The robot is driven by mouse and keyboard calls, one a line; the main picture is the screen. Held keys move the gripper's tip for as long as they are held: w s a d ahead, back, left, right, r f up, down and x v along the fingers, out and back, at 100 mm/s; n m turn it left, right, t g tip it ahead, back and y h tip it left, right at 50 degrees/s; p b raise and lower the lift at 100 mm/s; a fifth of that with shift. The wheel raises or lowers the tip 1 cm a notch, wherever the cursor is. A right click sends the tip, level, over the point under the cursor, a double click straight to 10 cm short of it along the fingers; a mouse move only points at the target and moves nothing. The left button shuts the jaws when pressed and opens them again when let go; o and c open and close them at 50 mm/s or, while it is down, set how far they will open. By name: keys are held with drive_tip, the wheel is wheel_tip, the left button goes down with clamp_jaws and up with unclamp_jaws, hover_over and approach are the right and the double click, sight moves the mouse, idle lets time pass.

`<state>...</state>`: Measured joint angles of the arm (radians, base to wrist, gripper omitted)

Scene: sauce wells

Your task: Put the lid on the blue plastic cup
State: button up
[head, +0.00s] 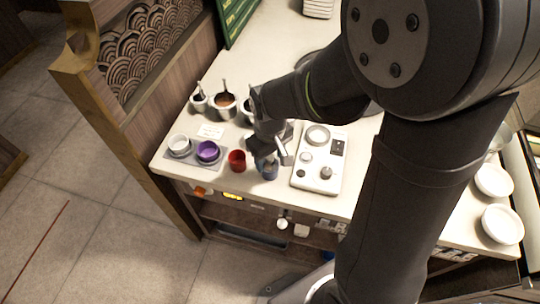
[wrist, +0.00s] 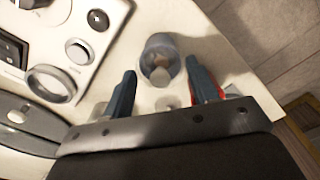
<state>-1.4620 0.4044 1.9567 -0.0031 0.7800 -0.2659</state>
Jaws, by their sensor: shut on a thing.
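The blue plastic cup (head: 268,172) stands near the front edge of the counter, just below my gripper (head: 270,153). In the wrist view my gripper (wrist: 160,72) has its two fingers on either side of the cup (wrist: 158,43), which looks grey-blue there. A pale round piece (wrist: 161,76), seemingly the lid, shows between the fingertips over the cup. My gripper is shut on it, though its edges are hard to make out. I cannot tell whether it touches the cup's rim.
A red cup (head: 237,161) stands close left of the blue cup. A white panel (head: 321,184) with round pieces lies to the right. Sauce wells (head: 224,103) are behind.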

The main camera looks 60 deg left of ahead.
idle(0.3)
drive_tip(key=o, duration=1.5)
drive_tip(key=shift+r, duration=3.5)
clamp_jaws()
drive_tip(key=shift+f, duration=0.15)
